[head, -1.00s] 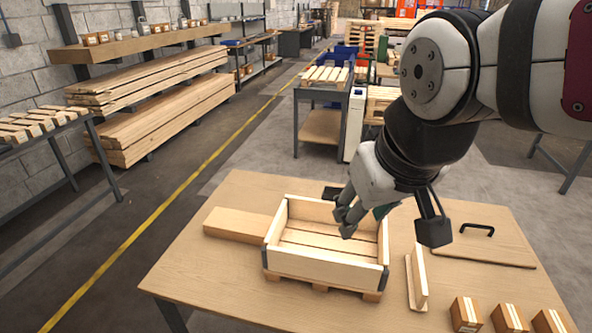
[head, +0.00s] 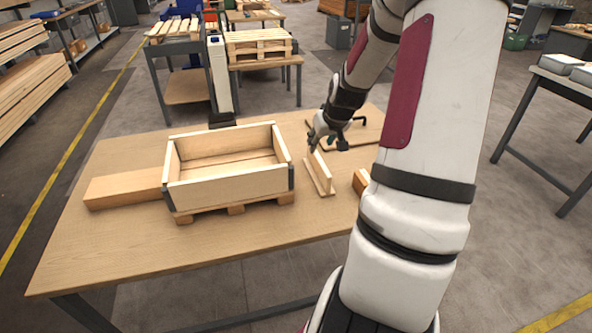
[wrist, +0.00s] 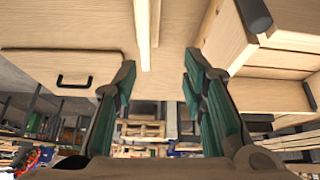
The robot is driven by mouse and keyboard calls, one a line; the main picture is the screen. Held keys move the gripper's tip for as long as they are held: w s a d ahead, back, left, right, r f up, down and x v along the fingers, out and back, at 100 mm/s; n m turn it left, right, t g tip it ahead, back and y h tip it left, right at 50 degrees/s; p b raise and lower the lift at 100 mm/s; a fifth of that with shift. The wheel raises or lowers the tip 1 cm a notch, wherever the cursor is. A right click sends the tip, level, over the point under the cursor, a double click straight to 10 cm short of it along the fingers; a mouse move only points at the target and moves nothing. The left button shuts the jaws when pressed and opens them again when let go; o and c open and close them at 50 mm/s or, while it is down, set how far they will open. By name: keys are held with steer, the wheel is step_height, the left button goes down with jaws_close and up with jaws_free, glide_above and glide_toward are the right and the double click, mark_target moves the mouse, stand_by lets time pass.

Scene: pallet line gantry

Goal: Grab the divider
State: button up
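The divider (head: 320,174) is a light wooden upright panel on a flat foot, standing on the table right of the crate. In the wrist view it shows nearly edge-on (wrist: 143,35), beyond and between my fingers. My gripper (head: 315,141) is at the divider's far upper end. In the wrist view its two green-padded fingers (wrist: 160,72) are spread apart with nothing gripped between them. I cannot tell whether a finger touches the divider.
A wooden crate (head: 232,187) on a small pallet stands left of the divider. A wooden block (head: 124,187) lies farther left. A board with a black handle (wrist: 74,80) lies beyond the divider. A small box (head: 360,181) is partly hidden by my arm. The table's (head: 120,245) front is clear.

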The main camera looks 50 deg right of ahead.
mark_target(321, 160)
steer(key=d+f, duration=0.1)
steer(key=s+d+f, duration=0.1)
steer(key=shift+s+d+f+m, duration=0.1)
steer(key=shift+s+f+m, duration=0.1)
steer(key=shift+f+m, duration=0.1)
steer(key=shift+d+f+b, duration=0.2)
steer(key=shift+f+b, duration=0.15)
steer(key=b+x, duration=0.1)
steer(key=x, duration=0.6)
steer(key=shift+w+d+f+b, duration=0.1)
steer(key=shift+w+f+b, duration=0.1)
steer(key=shift+w+b, duration=0.1)
steer(key=shift+b+x, duration=0.55)
steer(key=shift+x, duration=2.2)
steer(key=shift+w+r, duration=0.15)
jaws_close()
